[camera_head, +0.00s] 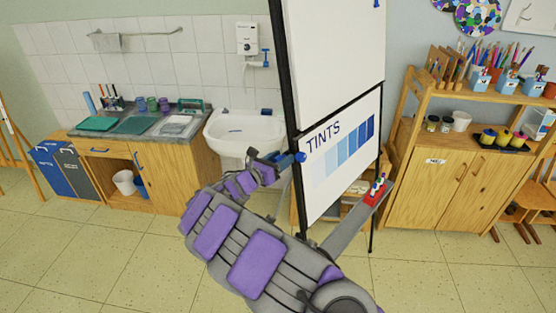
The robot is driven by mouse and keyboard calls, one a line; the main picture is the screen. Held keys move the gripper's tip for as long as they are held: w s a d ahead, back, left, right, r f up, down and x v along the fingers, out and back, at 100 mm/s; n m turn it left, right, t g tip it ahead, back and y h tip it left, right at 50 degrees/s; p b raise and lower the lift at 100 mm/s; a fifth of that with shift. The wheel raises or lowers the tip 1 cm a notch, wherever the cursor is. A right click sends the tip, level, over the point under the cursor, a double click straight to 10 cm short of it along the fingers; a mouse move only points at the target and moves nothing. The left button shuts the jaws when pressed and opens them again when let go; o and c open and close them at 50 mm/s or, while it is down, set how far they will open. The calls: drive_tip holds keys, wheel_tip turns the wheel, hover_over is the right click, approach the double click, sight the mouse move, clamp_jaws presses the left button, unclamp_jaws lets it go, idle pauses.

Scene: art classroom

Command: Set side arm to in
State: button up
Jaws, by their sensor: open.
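A flipchart stands in the middle with a white sheet (335,45) above and a "TINTS" sheet (330,185) with blue swatches below, in a black frame. At its left edge sits a round blue knob (300,156) with a short dark blue part beside it. This may be the side arm, but I cannot tell its full shape. My gripper (268,163) is open, at the end of my purple-padded grey arm, just left of the knob. Whether it touches the blue part is unclear.
A white sink (245,138) and wooden counter (180,160) stand behind at left. A wooden cabinet (440,190) with pencils and paints stands right. Tiled floor (130,260) is clear at front left.

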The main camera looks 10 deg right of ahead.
drive_tip(key=shift+a, duration=0.2)
drive_tip(key=shift+s+a, duration=0.2)
drive_tip(key=shift+a, duration=0.3)
drive_tip(key=p+v, duration=0.1)
drive_tip(key=v, duration=1.5)
drive_tip(key=shift+s, duration=0.15)
drive_tip(key=s+d+r+m+g+b, duration=0.1)
drive_tip(key=s+d+r+m+g, duration=0.2)
drive_tip(key=s+d+m+g, duration=0.45)
drive_tip(key=s+d+r+m+g+b, duration=0.1)
drive_tip(key=s+d+r+m+g, duration=0.3)
drive_tip(key=d, duration=0.7)
drive_tip(key=s+d+f+m+g+y+b, duration=0.1)
drive_tip(key=s+d+f+m+y, duration=0.1)
drive_tip(key=s+m, duration=0.35)
drive_tip(key=s+d+f+m+y+b, duration=0.1)
drive_tip(key=s+d+f+m+y, duration=0.15)
drive_tip(key=s, duration=0.55)
drive_tip(key=s+a+f+m+y+b, duration=0.1)
drive_tip(key=s+a+f+m+y, duration=0.2)
drive_tip(key=s, duration=0.6)
drive_tip(key=s+a+f+m+y+b, duration=0.2)
drive_tip(key=s+a+f+m+y, duration=0.2)
drive_tip(key=s+a+y, duration=0.3)
drive_tip(key=s+a, duration=0.2)
drive_tip(key=shift+s+m, duration=0.3)
drive_tip(key=shift+m, duration=0.05)
